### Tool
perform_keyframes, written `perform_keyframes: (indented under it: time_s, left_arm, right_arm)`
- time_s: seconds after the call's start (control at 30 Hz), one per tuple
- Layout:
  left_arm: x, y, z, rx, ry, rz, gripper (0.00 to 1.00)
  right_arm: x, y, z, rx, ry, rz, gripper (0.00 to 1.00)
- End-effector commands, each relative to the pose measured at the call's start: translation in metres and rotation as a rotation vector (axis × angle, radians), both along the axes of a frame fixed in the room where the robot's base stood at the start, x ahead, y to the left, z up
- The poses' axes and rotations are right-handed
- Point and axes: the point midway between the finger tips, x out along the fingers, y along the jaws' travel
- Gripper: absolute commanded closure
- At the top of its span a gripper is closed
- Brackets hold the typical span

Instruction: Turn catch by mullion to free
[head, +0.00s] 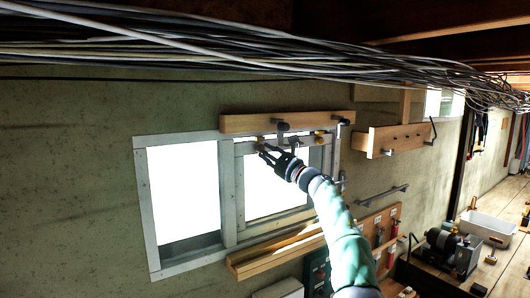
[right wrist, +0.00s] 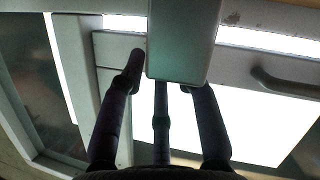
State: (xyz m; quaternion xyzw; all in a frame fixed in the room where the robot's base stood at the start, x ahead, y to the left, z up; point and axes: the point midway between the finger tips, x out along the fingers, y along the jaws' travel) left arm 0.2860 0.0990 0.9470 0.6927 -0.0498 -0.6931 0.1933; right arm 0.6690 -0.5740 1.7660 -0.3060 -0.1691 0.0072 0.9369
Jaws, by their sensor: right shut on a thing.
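The window (head: 143,205) has two bright panes with a grey upright mullion (head: 228,195) between them. My right gripper (head: 268,150) is at the top of the right pane, just right of the mullion. In the right wrist view, its dark fingers (right wrist: 165,85) are closed about the lower end of a grey-green block (right wrist: 184,38), which looks like the catch. The mullion also shows in the right wrist view (right wrist: 70,75), left of the fingers. In the head view the fingers hide most of the catch, so its turn is hard to read. My left gripper is out of view.
A wooden rail (head: 240,123) with dark pegs runs above the window, and a ledge (head: 275,255) lies below. A bar handle (right wrist: 285,84) is right of the fingers. Cables (head: 200,45) hang overhead. A pegged wooden shelf (head: 395,138) is to the right.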

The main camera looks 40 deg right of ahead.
Motion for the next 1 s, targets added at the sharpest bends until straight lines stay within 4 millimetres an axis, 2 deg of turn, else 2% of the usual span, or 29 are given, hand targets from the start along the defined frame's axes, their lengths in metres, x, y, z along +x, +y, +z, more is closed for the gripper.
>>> perform_keyframes:
  time_s: [0.4, 0.97, 1.0]
  left_arm:
    - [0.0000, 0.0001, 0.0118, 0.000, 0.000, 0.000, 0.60]
    - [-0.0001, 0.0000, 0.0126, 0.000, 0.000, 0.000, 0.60]
    - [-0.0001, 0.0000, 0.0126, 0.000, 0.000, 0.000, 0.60]
  right_arm:
    - [0.0007, -0.0034, 0.0001, -0.186, 0.023, -0.003, 1.00]
    - [-0.0002, -0.0032, 0.0012, -0.214, 0.025, -0.004, 1.00]
    - [-0.0003, -0.0032, 0.0014, -0.214, 0.025, -0.004, 0.59]
